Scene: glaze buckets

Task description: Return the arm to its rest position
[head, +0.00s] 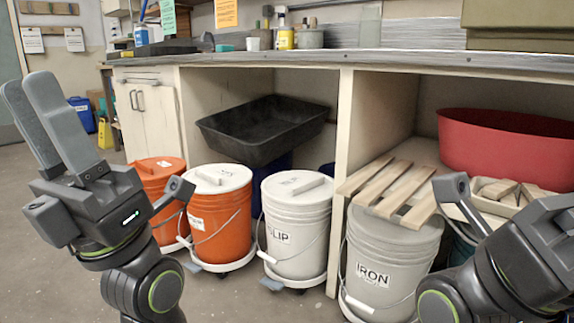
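My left arm comes in at the left. Its gripper (26,84) points up and to the left, with its two grey fingers apart and nothing between them. My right arm (505,265) is at the lower right edge. The fingers of its gripper are outside the picture, so I cannot see whether it is open or shut. It overlaps the buckets under the counter in the picture; I cannot tell the distance between them.
Under the counter (350,58) stand orange buckets (221,222), a SLIP bucket (297,240) and an IRON bucket (385,262) with wooden slats (388,185) above it. A black tray (264,128) and a red tub (505,145) sit behind. The floor at left is clear.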

